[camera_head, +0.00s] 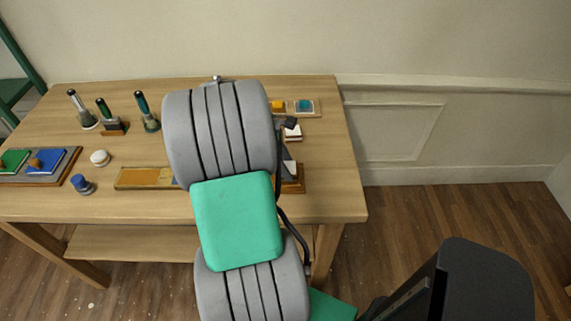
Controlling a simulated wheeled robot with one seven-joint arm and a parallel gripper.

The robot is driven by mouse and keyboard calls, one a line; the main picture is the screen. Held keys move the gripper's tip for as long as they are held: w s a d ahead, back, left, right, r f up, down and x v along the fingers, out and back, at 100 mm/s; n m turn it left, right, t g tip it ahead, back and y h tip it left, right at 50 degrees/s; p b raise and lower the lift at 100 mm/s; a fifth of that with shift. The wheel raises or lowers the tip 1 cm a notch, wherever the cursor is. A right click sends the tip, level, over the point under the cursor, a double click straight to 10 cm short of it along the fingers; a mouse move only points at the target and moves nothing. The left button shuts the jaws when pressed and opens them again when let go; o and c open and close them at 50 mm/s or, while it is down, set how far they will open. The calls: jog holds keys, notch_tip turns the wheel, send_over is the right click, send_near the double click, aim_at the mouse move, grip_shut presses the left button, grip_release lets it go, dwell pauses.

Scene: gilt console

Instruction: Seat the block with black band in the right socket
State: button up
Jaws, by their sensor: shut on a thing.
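My gripper cannot be made out; my large grey and green arm covers the middle of the table where it may be. I cannot identify the block with black band for certain. A small white block with a dark top (293,132) shows just right of my arm. A long wooden tray (130,178) runs along the front of the table and passes behind my arm. A small wooden tray (315,105) at the back right holds an orange piece (278,106) and a teal piece (305,105). I cannot tell which holder has the right socket.
Several upright handled stamps, one here (149,115), stand at the back left. A tray with green and blue pads (50,161) lies at the left edge. A white round piece (100,158) and a blue-based stamp (82,184) stand near it. The table's right front corner (340,205) is bare.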

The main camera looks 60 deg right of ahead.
jog(key=shift+f, duration=0.45)
jog(key=shift+f, duration=0.2)
dwell(0.4)
jog(key=o, duration=1.5)
jog(key=shift+c, duration=0.2)
jog(key=v, duration=0.8)
jog(key=shift+p, duration=0.4)
